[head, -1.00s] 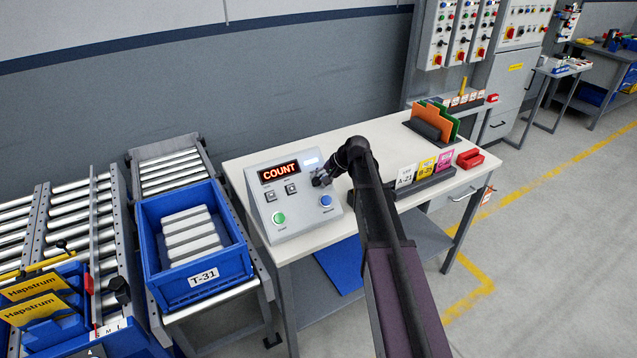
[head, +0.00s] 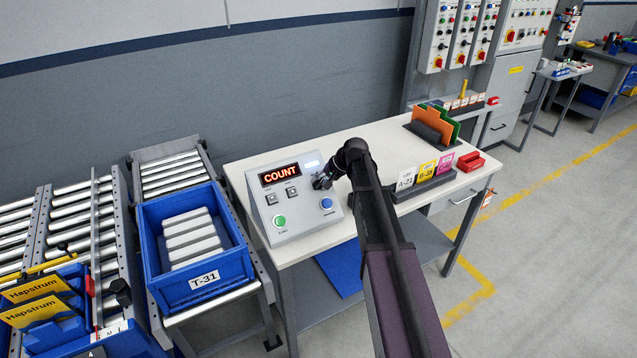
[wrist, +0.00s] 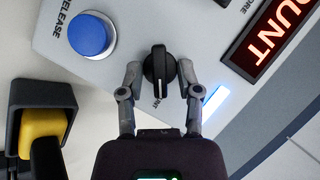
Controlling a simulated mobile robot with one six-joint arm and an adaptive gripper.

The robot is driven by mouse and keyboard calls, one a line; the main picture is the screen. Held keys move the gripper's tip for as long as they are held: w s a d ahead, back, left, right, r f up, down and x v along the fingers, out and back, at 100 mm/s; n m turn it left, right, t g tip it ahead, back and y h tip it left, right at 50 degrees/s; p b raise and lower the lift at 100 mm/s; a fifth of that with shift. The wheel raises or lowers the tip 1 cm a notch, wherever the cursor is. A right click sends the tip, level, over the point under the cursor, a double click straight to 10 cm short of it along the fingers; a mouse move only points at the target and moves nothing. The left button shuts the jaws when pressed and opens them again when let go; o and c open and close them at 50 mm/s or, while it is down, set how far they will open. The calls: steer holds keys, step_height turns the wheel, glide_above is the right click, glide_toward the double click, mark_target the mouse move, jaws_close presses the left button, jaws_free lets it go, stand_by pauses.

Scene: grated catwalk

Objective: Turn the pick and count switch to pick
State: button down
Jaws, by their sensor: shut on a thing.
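The grey control panel (head: 297,223) stands on the white bench, with a red lit display (head: 280,174) reading COUNT. The black rotary switch (wrist: 159,72) is on the panel face, between the blue release button (wrist: 88,35) and the display in the wrist view. My gripper (wrist: 160,85) has a finger on each side of the knob and is shut on it. In the head view my gripper (head: 322,182) is at the panel's right side and covers the knob. The printed word below the knob is partly hidden.
A green button (head: 279,220) and two small square buttons are on the panel. A blue tote (head: 187,295) marked T-31 stands left of the bench. Colored cards (head: 425,172) and a red tray (head: 470,161) lie to the right on the bench.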

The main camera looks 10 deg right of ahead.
steer(key=n+h+p, duration=0.1)
steer(key=n, duration=0.1)
steer(key=n+h+p, duration=0.1)
steer(key=n, duration=0.1)
steer(key=shift+w+a+r+n+g, duration=0.1)
steer(key=shift+w+r+n+g, duration=0.1)
steer(key=shift+n+g, duration=0.1)
steer(key=n+h, duration=0.1)
steer(key=n, duration=0.1)
steer(key=n+h, duration=0.1)
steer(key=n, duration=0.1)
steer(key=shift+a+n+h+p, duration=0.2)
steer(key=shift+n+h+p, duration=0.15)
steer(key=shift+n+h, duration=0.05)
steer(key=c, duration=0.7)
jaws_free()
steer(key=shift+f, duration=0.1)
steer(key=shift+s, duration=0.15)
steer(key=shift+s, duration=0.2)
steer(key=s+m+g, duration=0.1)
steer(key=s, duration=0.8)
steer(key=s+m+g, duration=0.1)
steer(key=s, duration=0.9)
steer(key=s+f+m+g+h, duration=0.1)
steer(key=s, duration=0.9)
steer(key=shift+a+m, duration=0.2)
steer(key=shift+m, duration=0.1)
